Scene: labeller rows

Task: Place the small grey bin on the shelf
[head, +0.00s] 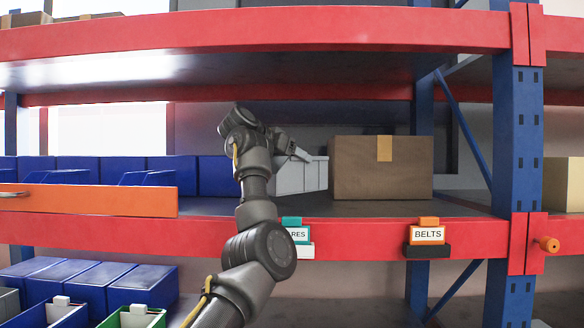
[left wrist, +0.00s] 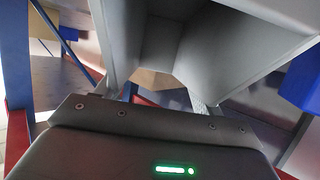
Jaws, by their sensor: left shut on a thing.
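The small grey bin (head: 303,176) is over the middle shelf (head: 350,207), just left of a cardboard box. My left gripper (head: 292,150) is shut on the bin from above. My forearm hides the bin's left part. I cannot tell whether the bin's underside touches the shelf board. In the left wrist view the grey bin's inside walls (left wrist: 235,45) fill the upper middle, close in front of the gripper. My right gripper is in neither view.
The cardboard box (head: 382,168) stands close right of the bin. Blue bins (head: 172,172) line the shelf at left, behind an orange panel (head: 88,201). Teal (head: 297,234) and orange "BELTS" (head: 428,234) labels sit on the red front beam. A blue upright (head: 516,150) stands at right.

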